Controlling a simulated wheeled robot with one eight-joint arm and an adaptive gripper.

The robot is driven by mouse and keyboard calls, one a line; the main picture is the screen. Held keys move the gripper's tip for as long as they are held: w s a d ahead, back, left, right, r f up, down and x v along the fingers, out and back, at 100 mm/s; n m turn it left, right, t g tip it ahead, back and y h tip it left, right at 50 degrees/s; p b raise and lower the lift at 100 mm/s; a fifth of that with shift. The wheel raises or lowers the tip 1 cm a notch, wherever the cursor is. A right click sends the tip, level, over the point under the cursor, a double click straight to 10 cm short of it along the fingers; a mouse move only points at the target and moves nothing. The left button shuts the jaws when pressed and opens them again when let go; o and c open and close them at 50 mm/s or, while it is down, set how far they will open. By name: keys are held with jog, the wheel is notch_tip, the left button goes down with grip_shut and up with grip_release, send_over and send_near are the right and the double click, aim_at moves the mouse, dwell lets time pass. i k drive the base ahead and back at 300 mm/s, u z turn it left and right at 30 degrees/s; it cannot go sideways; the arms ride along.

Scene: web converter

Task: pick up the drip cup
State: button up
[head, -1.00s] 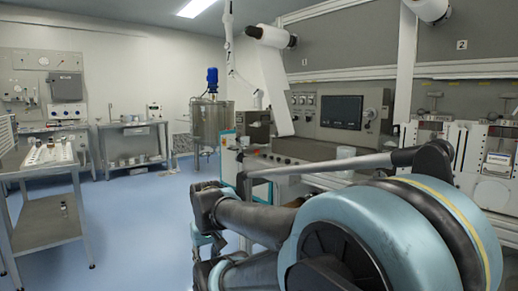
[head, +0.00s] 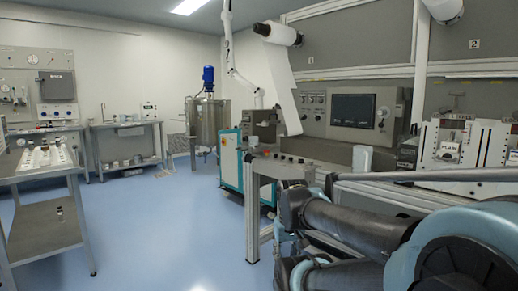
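A small white container (head: 362,158) stands on the machine at the right, below its dark screen. It may be the drip cup, but I cannot tell for sure. No other thing in view is clearly a drip cup. My dark and teal arm fills the lower right of the head view, in front of the machine bench. I cannot make out gripper fingers on it, and nothing is visibly held.
A grey metal table (head: 38,168) with small items stands at the left. A steel tank (head: 210,122) with a blue motor stands at the back. A metal-framed bench (head: 285,168) is close by on the right. The blue floor (head: 170,230) between is clear.

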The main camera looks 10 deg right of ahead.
aim_at(254, 140)
jog(key=z, duration=0.05)
jog(key=i, duration=1)
jog(key=u, duration=0.05)
